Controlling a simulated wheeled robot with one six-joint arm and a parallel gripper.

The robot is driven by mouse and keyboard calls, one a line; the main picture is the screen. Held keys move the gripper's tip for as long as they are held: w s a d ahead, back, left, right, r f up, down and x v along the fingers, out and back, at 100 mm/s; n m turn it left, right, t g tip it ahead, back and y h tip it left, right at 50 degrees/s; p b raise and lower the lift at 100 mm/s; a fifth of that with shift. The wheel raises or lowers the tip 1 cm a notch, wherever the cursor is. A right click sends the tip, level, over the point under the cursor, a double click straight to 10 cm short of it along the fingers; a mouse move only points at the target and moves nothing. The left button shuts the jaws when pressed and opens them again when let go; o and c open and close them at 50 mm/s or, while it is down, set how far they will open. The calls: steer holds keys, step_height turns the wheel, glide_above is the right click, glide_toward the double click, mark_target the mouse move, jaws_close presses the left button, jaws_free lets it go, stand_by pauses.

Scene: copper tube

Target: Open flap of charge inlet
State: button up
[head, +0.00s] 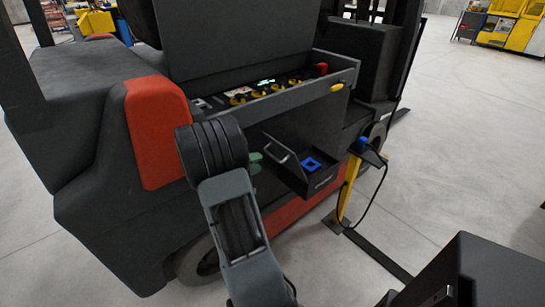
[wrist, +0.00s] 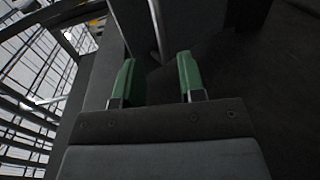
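On the side of the forklift is a dark charge inlet box (head: 322,183) with a blue square socket (head: 312,164) visible inside it. A dark panel, seemingly the flap, stands on its left side with a pale bar handle (head: 278,149). The socket is exposed to the head view. My gripper (head: 255,162) is just left of the handle, its green fingertips partly hidden by my arm. In the wrist view my gripper (wrist: 160,80) is open and empty between the fingers. A grey bar, likely the handle (wrist: 157,30), shows ahead of the gap; contact cannot be told.
A yellow post (head: 345,195) with a blue connector (head: 361,144) and a hanging black cable stands right of the box. The forklift's red and black body (head: 158,135) is close at left. Open floor (head: 460,150) lies at right.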

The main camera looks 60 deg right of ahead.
mark_target(272, 155)
steer(key=x, duration=0.7)
steer(key=shift+s+d, duration=0.1)
steer(key=shift+d, duration=0.2)
jaws_close()
